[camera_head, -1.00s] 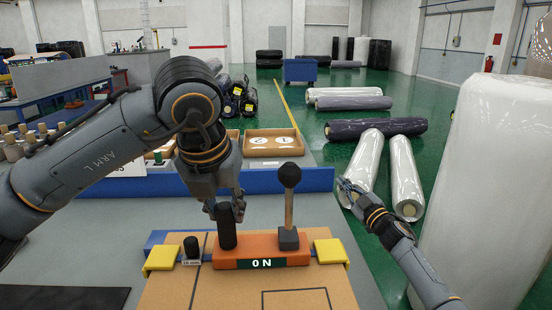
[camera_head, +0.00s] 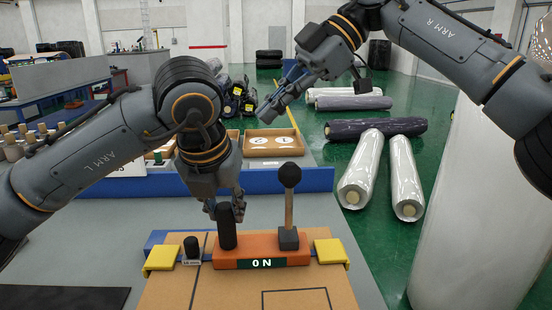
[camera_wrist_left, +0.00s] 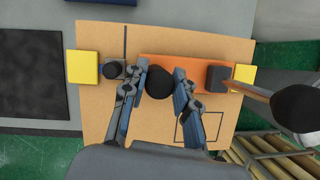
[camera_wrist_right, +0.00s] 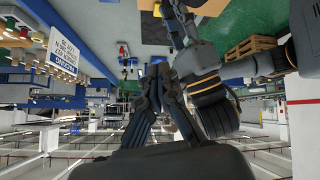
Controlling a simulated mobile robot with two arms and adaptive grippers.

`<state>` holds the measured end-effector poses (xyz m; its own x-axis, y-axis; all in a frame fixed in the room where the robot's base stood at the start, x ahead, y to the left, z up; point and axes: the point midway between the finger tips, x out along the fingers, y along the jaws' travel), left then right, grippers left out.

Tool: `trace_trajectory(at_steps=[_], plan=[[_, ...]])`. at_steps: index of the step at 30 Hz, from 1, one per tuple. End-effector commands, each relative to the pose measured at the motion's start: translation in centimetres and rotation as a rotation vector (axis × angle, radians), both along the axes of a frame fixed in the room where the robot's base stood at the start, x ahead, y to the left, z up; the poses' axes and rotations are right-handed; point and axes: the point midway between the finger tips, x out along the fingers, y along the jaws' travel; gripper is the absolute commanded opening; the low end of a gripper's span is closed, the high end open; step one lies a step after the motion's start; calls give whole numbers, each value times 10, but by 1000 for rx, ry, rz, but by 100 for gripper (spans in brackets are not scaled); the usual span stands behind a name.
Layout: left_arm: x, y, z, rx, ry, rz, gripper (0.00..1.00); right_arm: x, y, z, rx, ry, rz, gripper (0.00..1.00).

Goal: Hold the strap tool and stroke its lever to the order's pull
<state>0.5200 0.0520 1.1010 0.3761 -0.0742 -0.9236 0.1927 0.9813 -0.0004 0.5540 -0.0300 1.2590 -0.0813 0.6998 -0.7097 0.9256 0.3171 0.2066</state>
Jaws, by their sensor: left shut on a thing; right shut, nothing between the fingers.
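The orange strap tool (camera_head: 225,259) sits on a cardboard top and its front label reads "ON". My left gripper (camera_head: 227,207) is shut on the tool's upright black grip (camera_head: 227,229). In the left wrist view its fingers (camera_wrist_left: 161,75) flank the round black top of the grip (camera_wrist_left: 158,82). The lever (camera_head: 288,210) stands upright at the tool's right end, a wooden shaft with a black ball (camera_head: 289,175) on top. It also shows in the left wrist view (camera_wrist_left: 262,93). My right gripper (camera_head: 268,112) is shut and empty, high above and beyond the lever, apart from it.
A small black knob (camera_head: 191,247) stands left of the tool. Yellow blocks (camera_head: 330,251) sit at both sides. A blue ledge (camera_head: 315,180) runs behind, with a wooden tray (camera_head: 271,143) beyond. Wrapped rolls (camera_head: 362,168) lie on the green floor.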

Motion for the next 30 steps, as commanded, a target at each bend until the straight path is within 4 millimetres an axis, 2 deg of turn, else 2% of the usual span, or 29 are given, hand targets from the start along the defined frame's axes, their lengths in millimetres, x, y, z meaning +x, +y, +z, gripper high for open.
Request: trace_trajectory(at_steps=[4, 10, 23, 26, 30], plan=[[0, 1, -1, 2, 1, 2, 0, -21, -28, 10, -194, 64, -112, 0], [0, 1, 0, 2, 1, 1, 0, -34, -47, 15, -302, 109, -197, 0], [0, 0, 0, 1, 1, 0, 0, -35, -47, 13, -308, 113, -201, 0], [0, 0, 0, 1, 1, 0, 0, -35, -42, 4, -310, 114, -201, 0], [0, 0, 0, 1, 1, 0, 0, -37, -31, -18, -310, 114, -200, 0]])
